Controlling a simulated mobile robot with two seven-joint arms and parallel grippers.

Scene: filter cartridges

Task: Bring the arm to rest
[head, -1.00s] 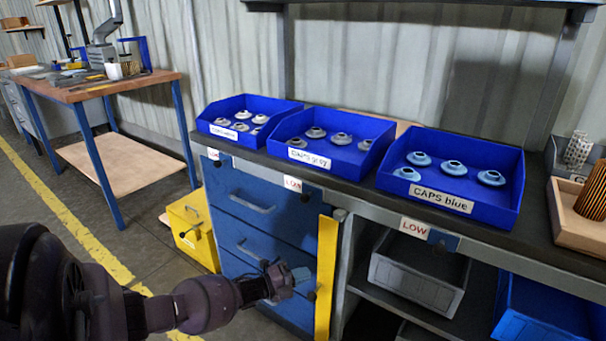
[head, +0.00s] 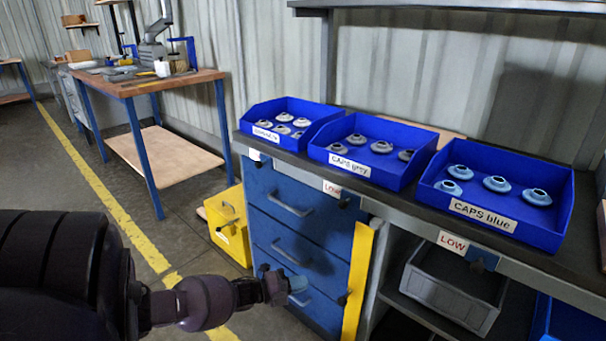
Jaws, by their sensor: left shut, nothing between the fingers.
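My left arm comes in from the lower left of the head view. Its gripper (head: 297,285) is shut and empty. It hangs in front of the blue drawer cabinet (head: 270,238), below the bench top; whether it touches the drawers I cannot tell. My right gripper does not show.
On the bench stand three blue bins: one with whitish caps (head: 316,112), CAPS grey (head: 398,180) and CAPS blue (head: 556,232). A yellow box (head: 228,232) and yellow post (head: 357,285) stand near the cabinet. A grey bin (head: 455,290) sits below. Floor is clear at left.

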